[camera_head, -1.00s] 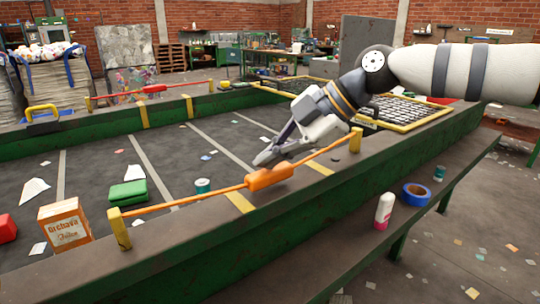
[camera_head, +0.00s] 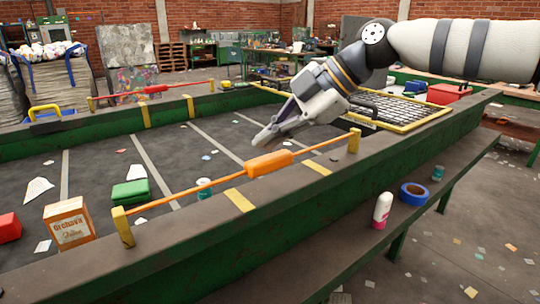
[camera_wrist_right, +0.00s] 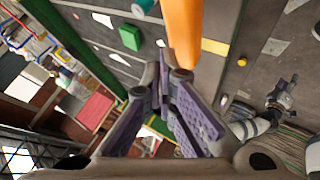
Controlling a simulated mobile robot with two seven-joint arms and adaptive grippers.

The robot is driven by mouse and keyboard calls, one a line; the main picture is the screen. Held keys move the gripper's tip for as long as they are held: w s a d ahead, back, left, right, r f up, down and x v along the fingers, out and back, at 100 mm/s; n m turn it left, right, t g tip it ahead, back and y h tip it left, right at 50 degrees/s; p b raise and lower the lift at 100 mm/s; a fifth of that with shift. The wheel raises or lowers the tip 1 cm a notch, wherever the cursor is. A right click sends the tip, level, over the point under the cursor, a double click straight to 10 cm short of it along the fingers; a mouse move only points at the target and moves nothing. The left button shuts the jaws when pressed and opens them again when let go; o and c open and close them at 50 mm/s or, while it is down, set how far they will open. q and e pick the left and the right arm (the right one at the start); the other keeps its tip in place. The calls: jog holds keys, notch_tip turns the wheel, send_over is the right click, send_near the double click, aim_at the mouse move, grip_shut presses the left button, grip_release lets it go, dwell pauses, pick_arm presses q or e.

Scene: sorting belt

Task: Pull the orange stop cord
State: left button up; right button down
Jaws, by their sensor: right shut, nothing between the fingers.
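The orange stop cord has a thick orange handle (camera_head: 268,163) in its middle. It runs straight between two yellow posts (camera_head: 122,226) on the near rim of the belt frame. My right gripper (camera_head: 260,146) is shut and empty, its tips just beyond and above the handle in the head view. In the right wrist view the orange handle (camera_wrist_right: 183,35) is ahead of the closed fingertips (camera_wrist_right: 165,75), not between them. Whether the fingers touch the handle cannot be told.
A red cord (camera_head: 153,89) spans the far rim. On the belt lie a green block (camera_head: 130,193), an orange-and-white box (camera_head: 69,223) and a red item (camera_head: 9,228). A pink-and-white bottle (camera_head: 382,210) and blue tape roll (camera_head: 414,194) stand on the near ledge.

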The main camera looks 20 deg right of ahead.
aim_at(270, 158)
jog(key=shift+r+p, duration=0.3)
jog(key=shift+r, duration=2.25)
